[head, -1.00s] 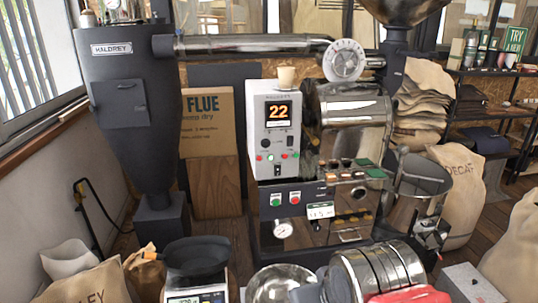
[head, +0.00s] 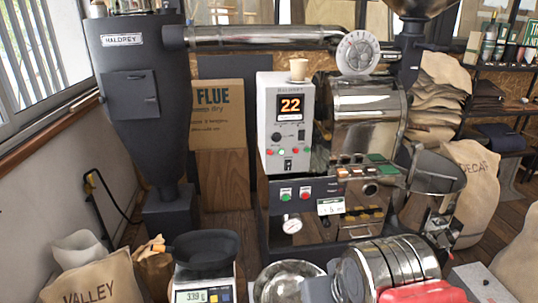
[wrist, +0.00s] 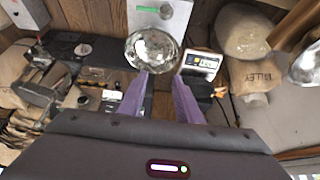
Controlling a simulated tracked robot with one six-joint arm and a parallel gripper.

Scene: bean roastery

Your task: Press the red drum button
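The roaster's dark lower panel (head: 340,188) faces me in the head view. A small red button (head: 305,191) sits on its left part, just right of a green button (head: 286,196), above a round gauge (head: 292,224). Nothing touches the red button. My gripper (wrist: 161,76) shows in the wrist view, with its two purple fingers apart and nothing between them. A shiny metal bowl (wrist: 151,48) lies beyond the fingertips. The fingers do not show in the head view, and I cannot make out the red button in the wrist view.
A white control box (head: 287,105) reading 22 stands above the panel, with a cup (head: 298,69) on top. A scale (head: 204,270) and a VALLEY sack (head: 95,283) are at front left. A DECAF sack (head: 475,180) stands at right.

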